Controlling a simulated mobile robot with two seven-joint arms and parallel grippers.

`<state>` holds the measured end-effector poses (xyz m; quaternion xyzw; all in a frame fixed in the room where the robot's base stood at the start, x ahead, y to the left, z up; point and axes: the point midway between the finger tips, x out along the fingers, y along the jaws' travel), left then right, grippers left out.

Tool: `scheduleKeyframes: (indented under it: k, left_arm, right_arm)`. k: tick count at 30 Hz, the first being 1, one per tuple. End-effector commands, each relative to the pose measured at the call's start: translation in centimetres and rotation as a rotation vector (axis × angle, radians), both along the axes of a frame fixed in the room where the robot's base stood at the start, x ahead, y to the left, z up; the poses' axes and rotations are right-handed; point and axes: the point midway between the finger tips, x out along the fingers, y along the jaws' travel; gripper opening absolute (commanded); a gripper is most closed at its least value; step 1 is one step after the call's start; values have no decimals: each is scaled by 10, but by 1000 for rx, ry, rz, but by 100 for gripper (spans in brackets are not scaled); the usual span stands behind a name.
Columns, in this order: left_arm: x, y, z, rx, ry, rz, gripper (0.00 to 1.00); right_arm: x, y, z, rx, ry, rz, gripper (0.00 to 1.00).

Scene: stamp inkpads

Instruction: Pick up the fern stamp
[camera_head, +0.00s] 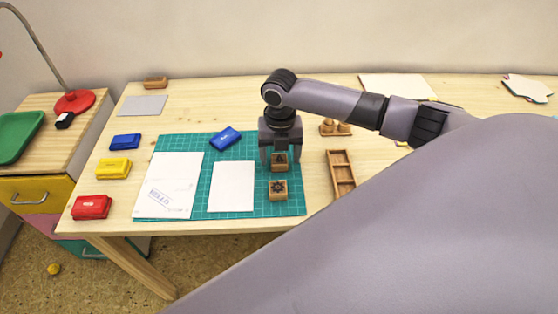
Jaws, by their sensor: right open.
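My right gripper (280,162) points down over the green cutting mat (218,181), its fingers apart. A small wooden stamp (279,160) with a dark leaf- or tree-like mark sits between the fingers. It looks like the fern stamp, but the mark is too small to be sure. I cannot tell whether the fingers touch it. A second wooden stamp (278,190) with a dark sun- or flower-like mark sits just in front of it on the mat. My left gripper is out of view.
White papers (231,186) lie on the mat, one stamped. A blue inkpad (225,138) rests on the mat; blue, yellow and red inkpads (91,207) line the left side. A wooden tray (341,173) stands right of the mat. My own arm hides the table's right front.

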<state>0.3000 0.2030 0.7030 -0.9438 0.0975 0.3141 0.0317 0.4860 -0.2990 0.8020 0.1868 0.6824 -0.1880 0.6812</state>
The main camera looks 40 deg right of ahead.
Motion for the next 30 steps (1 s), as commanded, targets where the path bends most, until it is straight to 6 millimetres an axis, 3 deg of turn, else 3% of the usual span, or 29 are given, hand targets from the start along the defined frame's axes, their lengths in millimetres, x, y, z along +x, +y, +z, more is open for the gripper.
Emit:
scheduleKeyframes:
  k: [4,11,17,30]
  left_arm:
    - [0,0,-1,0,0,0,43]
    - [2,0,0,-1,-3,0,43]
    - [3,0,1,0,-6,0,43]
    - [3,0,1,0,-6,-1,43]
  right_arm:
    - [0,1,-14,0,0,1,74]
    - [0,1,-15,0,-2,2,74]
    - [0,1,-15,0,-1,2,15]
    - [0,1,-10,0,-1,2,14]
